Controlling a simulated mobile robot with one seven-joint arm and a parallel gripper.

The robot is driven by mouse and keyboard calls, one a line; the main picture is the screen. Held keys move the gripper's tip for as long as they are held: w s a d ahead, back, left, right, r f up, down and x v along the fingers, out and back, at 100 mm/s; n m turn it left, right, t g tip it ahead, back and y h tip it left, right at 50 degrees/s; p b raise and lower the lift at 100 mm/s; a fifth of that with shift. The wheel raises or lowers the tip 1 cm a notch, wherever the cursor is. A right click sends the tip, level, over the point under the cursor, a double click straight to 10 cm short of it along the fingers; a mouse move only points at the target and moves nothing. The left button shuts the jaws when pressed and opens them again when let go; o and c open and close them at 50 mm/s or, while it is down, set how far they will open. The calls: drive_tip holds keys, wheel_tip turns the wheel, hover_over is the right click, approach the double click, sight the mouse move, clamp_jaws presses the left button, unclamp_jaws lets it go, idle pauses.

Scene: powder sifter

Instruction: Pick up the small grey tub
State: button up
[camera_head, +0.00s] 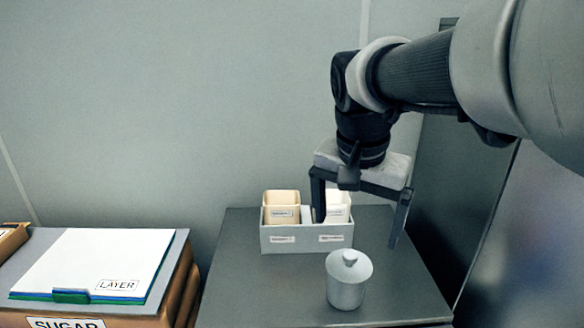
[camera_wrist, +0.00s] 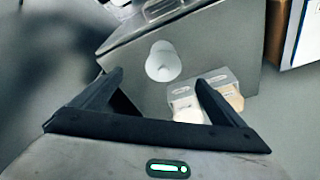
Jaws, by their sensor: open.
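The small grey tub (camera_head: 347,287) is a round pot with a knobbed lid. It stands upright on the dark grey table (camera_head: 235,285), in front of the grey holder. In the wrist view the tub (camera_wrist: 160,62) looks pale and lies beyond the gap between my fingers. My gripper (camera_head: 356,234) is open and empty, pointing down above the table, behind and above the tub. Its fingers (camera_wrist: 159,77) are spread wide in the wrist view and appear apart from the tub. The left finger overlaps the holder in the head view.
A grey holder (camera_head: 305,243) with a tan container (camera_head: 281,205) and a white container (camera_head: 338,207) stands at the back of the table. At left, a white board marked LAYER (camera_head: 95,260) lies on a box labelled SUGAR (camera_head: 65,323). The table left of the tub is clear.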

sight(347, 262)
drive_tip(key=w+f+b, duration=0.2)
drive_tip(key=f, duration=0.3)
drive_tip(key=w+d+f+m+g+b, duration=0.1)
drive_tip(key=w+f+b, duration=0.1)
drive_tip(key=f, duration=0.4)
drive_tip(key=w+f+m+b, duration=0.1)
drive_tip(key=w+f, duration=0.1)
drive_tip(key=f, duration=0.4)
drive_tip(key=shift+w+d+f+b, duration=0.2)
drive_tip(key=shift+d+b, duration=0.1)
drive_tip(key=shift+b, duration=0.1)
drive_tip(key=shift+w+d+f+b, duration=0.1)
drive_tip(key=shift+w+f+b, duration=0.15)
drive_tip(key=shift+f, duration=0.7)
drive_tip(key=shift+w+d+f+b, duration=0.15)
drive_tip(key=shift+f+b, duration=0.2)
drive_tip(key=shift+f, duration=0.6)
drive_tip(key=shift+w+d+f+b, duration=0.15)
drive_tip(key=shift+f+b, duration=0.15)
drive_tip(key=shift+f, duration=0.65)
drive_tip(key=shift+c, duration=0.4)
